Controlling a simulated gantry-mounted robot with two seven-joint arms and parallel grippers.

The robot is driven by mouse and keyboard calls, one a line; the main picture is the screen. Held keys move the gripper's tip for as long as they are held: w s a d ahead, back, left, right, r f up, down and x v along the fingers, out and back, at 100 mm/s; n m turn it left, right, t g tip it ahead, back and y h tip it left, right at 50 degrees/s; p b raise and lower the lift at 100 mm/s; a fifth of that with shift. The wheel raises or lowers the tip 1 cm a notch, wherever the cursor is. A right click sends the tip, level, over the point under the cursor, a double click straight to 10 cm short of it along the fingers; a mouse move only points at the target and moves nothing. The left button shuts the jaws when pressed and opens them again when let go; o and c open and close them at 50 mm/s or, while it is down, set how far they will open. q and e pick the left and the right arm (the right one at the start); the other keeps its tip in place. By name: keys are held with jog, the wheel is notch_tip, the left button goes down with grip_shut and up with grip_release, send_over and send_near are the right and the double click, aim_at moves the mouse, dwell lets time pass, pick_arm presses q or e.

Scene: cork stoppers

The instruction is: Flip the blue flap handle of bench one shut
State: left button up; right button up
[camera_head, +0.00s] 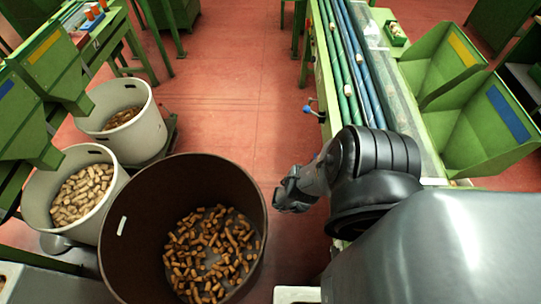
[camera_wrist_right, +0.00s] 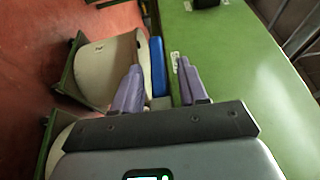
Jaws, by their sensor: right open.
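A small blue handle (camera_head: 309,108) sticks out from the left side of the long green bench (camera_head: 325,85) in the head view. My right gripper (camera_head: 288,190) is below and left of it in that view, apart from it. In the right wrist view my right gripper (camera_wrist_right: 159,66) is open, its two purple-grey fingers spread. An upright blue strip (camera_wrist_right: 158,52) shows between the fingers, beside a green panel (camera_wrist_right: 235,70). Whether it is the handle, and how far it lies from the fingers, I cannot tell. My left gripper is not in view.
A large brown bin (camera_head: 118,250) with cork stoppers stands left of my right gripper. Two white bins (camera_head: 150,120) (camera_head: 35,200) with corks stand further left. Blue and green tubes (camera_head: 350,60) run along the bench. Red floor (camera_head: 235,90) is clear between bins and bench.

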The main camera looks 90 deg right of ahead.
jog(key=v, duration=0.8)
jog(key=shift+p, duration=0.35)
jog(key=shift+a, duration=0.1)
